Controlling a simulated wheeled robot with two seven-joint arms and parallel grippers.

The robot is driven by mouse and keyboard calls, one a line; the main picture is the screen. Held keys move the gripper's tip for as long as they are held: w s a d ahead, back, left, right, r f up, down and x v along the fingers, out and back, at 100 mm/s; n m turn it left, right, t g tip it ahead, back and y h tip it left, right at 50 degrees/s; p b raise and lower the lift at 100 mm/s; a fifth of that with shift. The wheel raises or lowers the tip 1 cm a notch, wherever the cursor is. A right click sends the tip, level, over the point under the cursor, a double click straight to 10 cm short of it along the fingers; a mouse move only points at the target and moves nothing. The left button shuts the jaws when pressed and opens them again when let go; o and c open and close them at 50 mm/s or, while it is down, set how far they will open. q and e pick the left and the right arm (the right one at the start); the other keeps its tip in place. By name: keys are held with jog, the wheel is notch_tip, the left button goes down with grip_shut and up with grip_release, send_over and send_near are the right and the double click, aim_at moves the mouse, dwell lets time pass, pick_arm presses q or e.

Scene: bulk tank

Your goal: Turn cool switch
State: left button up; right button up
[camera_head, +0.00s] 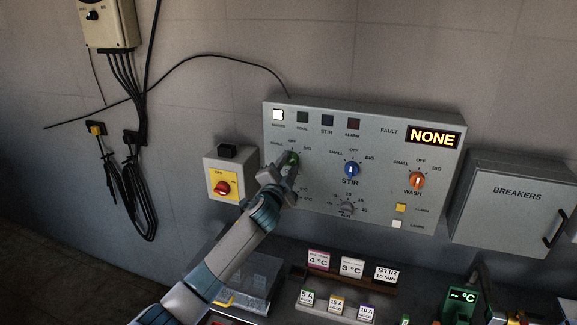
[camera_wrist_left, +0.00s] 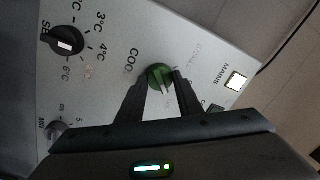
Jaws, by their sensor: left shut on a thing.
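The cool switch (camera_head: 292,157) is a green rotary knob at the left of the grey control panel (camera_head: 385,205). My left gripper (camera_head: 289,164) reaches up to it from below and is shut on it, hiding part of the knob and its label. In the left wrist view the green cool switch (camera_wrist_left: 159,74) sits between the two dark fingers of my left gripper (camera_wrist_left: 158,85). A pale pointer mark on the knob is partly visible. The display (camera_head: 434,137) reads NONE. My right gripper is not in view.
A blue stir knob (camera_head: 352,169) and an orange wash knob (camera_head: 417,180) are to the right on the panel. A breaker box (camera_head: 515,200) is at right. Small label cards (camera_head: 318,260) stand below.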

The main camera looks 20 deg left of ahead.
pick_arm(q)
jog(key=shift+m, duration=0.5)
jog(key=o, duration=1)
jog(key=shift+o, duration=0.2)
jog(key=s+f+b, duration=0.1)
jog(key=s+b, duration=0.4)
jog(key=s, duration=1.2)
jog(key=shift+s, duration=0.2)
jog(key=shift+d, duration=0.1)
